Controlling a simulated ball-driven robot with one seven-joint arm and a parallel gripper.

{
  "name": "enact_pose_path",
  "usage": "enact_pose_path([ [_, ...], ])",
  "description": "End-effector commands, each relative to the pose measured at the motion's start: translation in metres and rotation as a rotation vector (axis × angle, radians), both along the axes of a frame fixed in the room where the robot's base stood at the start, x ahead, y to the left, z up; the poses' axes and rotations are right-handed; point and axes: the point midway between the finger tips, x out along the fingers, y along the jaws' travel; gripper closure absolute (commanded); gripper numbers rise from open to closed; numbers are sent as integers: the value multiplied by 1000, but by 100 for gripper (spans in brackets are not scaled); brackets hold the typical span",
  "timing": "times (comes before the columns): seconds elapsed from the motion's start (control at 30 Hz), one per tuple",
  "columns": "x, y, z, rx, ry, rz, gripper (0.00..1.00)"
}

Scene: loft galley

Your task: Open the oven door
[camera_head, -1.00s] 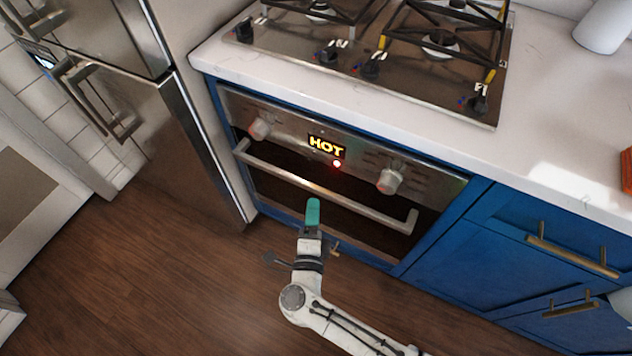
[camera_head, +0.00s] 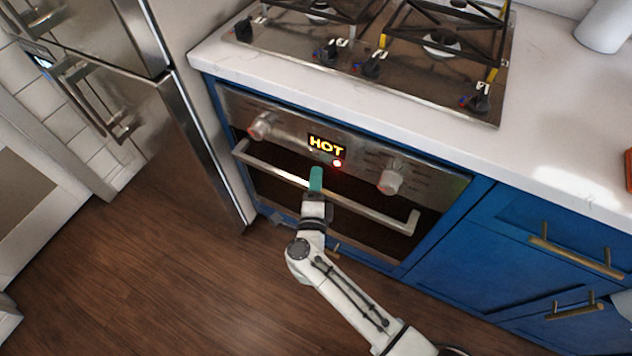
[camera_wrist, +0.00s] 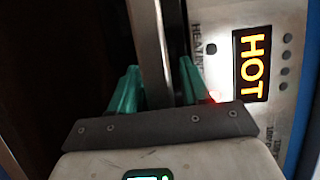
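The oven (camera_head: 400,165) is built in under the counter, with a lit "HOT" display that also shows in the wrist view (camera_wrist: 255,65). Its dark door (camera_head: 272,192) is closed. The silver bar handle (camera_head: 375,213) runs across the top of the door. My gripper (camera_head: 316,178) is at the handle, left of its middle. In the wrist view, the teal fingers of my gripper (camera_wrist: 158,72) stand apart, one on each side of the handle bar (camera_wrist: 148,35). Dark gaps show beside the bar, so the fingers do not look closed on it.
Two knobs (camera_head: 390,181) flank the display. A gas hob (camera_head: 400,75) sits on the white counter (camera_head: 300,95) above. A steel fridge (camera_head: 190,150) stands at the left and blue cabinets (camera_head: 490,255) at the right. The wooden floor (camera_head: 180,275) before the oven is clear.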

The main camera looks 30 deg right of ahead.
Motion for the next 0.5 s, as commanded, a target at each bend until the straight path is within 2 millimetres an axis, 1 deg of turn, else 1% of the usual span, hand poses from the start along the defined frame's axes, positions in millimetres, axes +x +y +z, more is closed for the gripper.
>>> enact_pose_path([
  [0.03, 0, 0, 0, 0, 0, 0, 58],
  [0.4, 0, 0, 0, 0, 0, 0, 94],
  [0.47, 0, 0, 0, 0, 0, 0, 100],
  [0.5, 0, 0, 0, 0, 0, 0, 100],
])
